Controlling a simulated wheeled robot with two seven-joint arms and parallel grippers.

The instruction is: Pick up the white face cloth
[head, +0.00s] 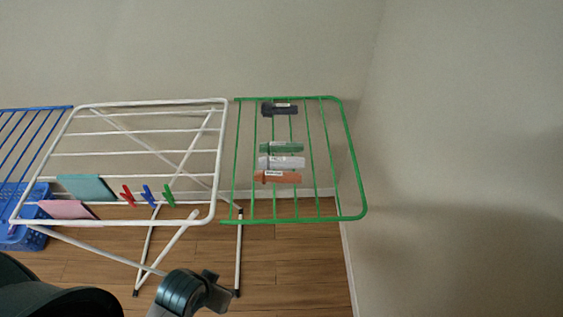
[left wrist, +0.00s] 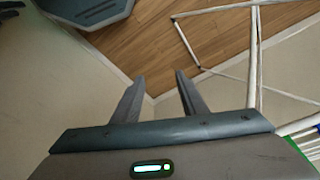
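The white face cloth (head: 282,162) is rolled up and lies on the green rack section (head: 358,185) in the head view. It lies between a green roll (head: 281,147) and an orange-brown roll (head: 277,177), close to both. My left gripper (left wrist: 157,85) shows in the left wrist view with its two fingers apart and nothing between them, above the floor. In the head view, a dark arm part of mine is at the bottom, well below the cloth. My right gripper cannot be made out.
A dark roll (head: 279,109) lies farther back on the green section. The white drying rack (head: 152,102) stands left of it, with a teal cloth (head: 86,187), a pink cloth (head: 66,209) and coloured pegs (head: 148,195). A blue basket (head: 28,238) is at far left. A wall (head: 470,120) rises at right.

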